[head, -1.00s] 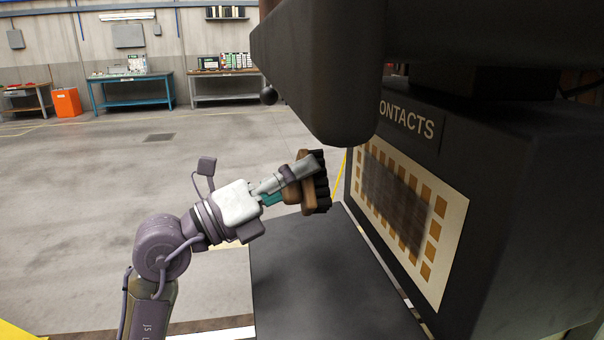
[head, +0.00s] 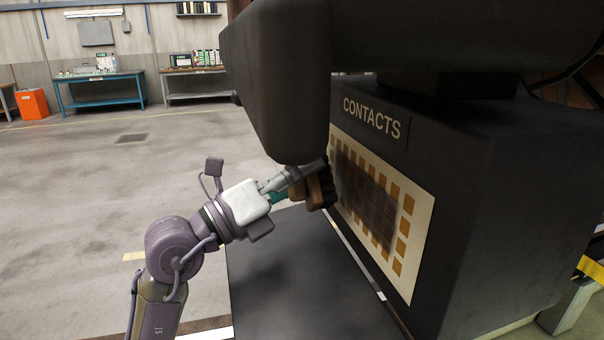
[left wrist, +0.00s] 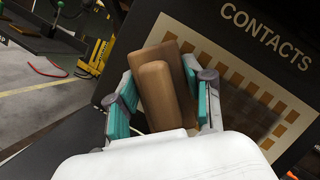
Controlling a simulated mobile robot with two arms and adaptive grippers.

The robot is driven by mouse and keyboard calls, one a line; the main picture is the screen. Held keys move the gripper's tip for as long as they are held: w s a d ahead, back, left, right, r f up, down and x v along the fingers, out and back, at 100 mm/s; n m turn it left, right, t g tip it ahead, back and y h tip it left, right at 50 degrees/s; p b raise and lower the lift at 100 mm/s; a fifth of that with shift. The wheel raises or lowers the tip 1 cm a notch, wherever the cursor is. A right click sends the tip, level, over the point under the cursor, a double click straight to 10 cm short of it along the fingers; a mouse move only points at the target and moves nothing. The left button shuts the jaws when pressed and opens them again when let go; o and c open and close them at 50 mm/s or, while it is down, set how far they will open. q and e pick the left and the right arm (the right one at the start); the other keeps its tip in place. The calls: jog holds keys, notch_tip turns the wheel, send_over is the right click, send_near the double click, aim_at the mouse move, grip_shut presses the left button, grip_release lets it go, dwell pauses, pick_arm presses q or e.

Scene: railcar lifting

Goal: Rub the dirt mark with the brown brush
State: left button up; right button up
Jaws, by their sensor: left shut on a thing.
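The dirt mark (head: 366,203) is a dark grey smudge over the cream contact panel (head: 419,234) with orange squares, on the side of the black box labelled CONTACTS. My left gripper (head: 296,186) is shut on the brown brush (head: 314,187), its dark bristles facing the panel. The bristles are at the left edge of the panel; I cannot tell whether they touch it. In the left wrist view the brush (left wrist: 157,88) sits between the teal fingers, and the dirt mark (left wrist: 238,104) shows to its right, partly hidden. My right gripper is not in view.
A large dark overhanging body (head: 285,90) hangs just above the gripper. A flat black surface (head: 290,275) lies below the brush, in front of the black box (head: 480,200). Workbenches (head: 100,88) stand far back, with open floor before them.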

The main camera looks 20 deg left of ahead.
pick_arm(q)
jog(key=shift+w+d+p, duration=0.45)
jog(key=shift+d, duration=0.25)
dwell(0.3)
